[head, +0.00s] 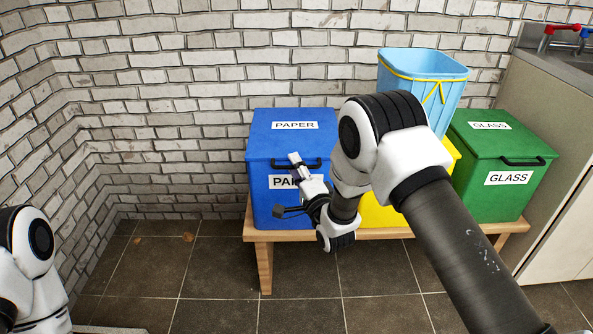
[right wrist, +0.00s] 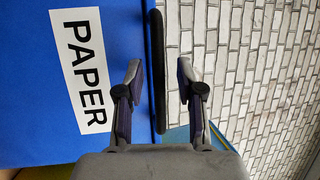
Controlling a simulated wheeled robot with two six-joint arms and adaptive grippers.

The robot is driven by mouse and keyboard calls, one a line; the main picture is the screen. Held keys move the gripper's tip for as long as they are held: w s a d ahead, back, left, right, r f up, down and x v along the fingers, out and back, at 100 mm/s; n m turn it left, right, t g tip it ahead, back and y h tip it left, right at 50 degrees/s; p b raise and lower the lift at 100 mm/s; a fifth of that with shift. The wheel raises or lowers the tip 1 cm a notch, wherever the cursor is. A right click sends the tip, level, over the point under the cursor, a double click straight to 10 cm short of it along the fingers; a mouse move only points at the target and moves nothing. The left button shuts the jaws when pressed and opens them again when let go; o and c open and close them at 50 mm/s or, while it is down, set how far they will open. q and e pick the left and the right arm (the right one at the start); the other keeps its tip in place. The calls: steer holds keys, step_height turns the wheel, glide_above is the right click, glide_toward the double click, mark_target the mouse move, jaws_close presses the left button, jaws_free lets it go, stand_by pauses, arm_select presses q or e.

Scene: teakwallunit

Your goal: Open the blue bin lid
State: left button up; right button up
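The blue bin (head: 264,200) stands at the left end of a wooden bench, labelled PAPER on its lid and front. Its lid (head: 265,139) lies flat and closed. In the head view, my right gripper (head: 297,168) is in front of the lid's handle and partly hides it. In the right wrist view, the black handle (right wrist: 159,40) runs between the two open fingers (right wrist: 159,65). A gap shows on each side, and I cannot tell whether the handle is fully between the fingertips in depth. My left gripper is out of view; only part of my left arm shows at lower left.
A green GLASS bin (head: 526,153) stands at the bench's right. A yellow bin (head: 378,217) is mostly hidden behind my right arm, with a light-blue open container (head: 415,64) above it. A brick wall (head: 180,100) is behind.

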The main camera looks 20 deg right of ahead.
steer(key=shift+w, duration=0.2)
jaws_close()
